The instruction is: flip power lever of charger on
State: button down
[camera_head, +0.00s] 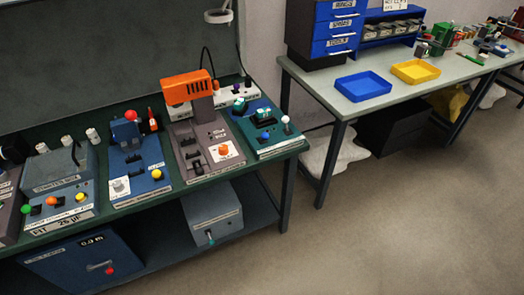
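I cannot read which device is labelled as the charger. On the lower shelf, a blue box (65,262) has a display, a grey handle and a red knob (110,271). To its right, a grey box (212,214) has a label and a small teal-tipped lever (210,238) on its front, pointing down. On the bench top, a blue device (137,170) has a yellow knob, and a grey device (205,150) has an orange head (187,87) and an orange knob. A teal device (268,135) has a white-tipped lever (287,122). My gripper is not in view.
The devices stand on a dark green bench (262,158) with a lower shelf. A second table (390,100) at the right holds a blue tray (362,86), a yellow tray (415,71) and drawers (337,28). The floor (400,220) in front is clear.

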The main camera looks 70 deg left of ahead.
aim_at(264, 136)
jog(key=k, duration=1.4)
jog(key=u, duration=2.3)
jog(key=i, duration=0.35)
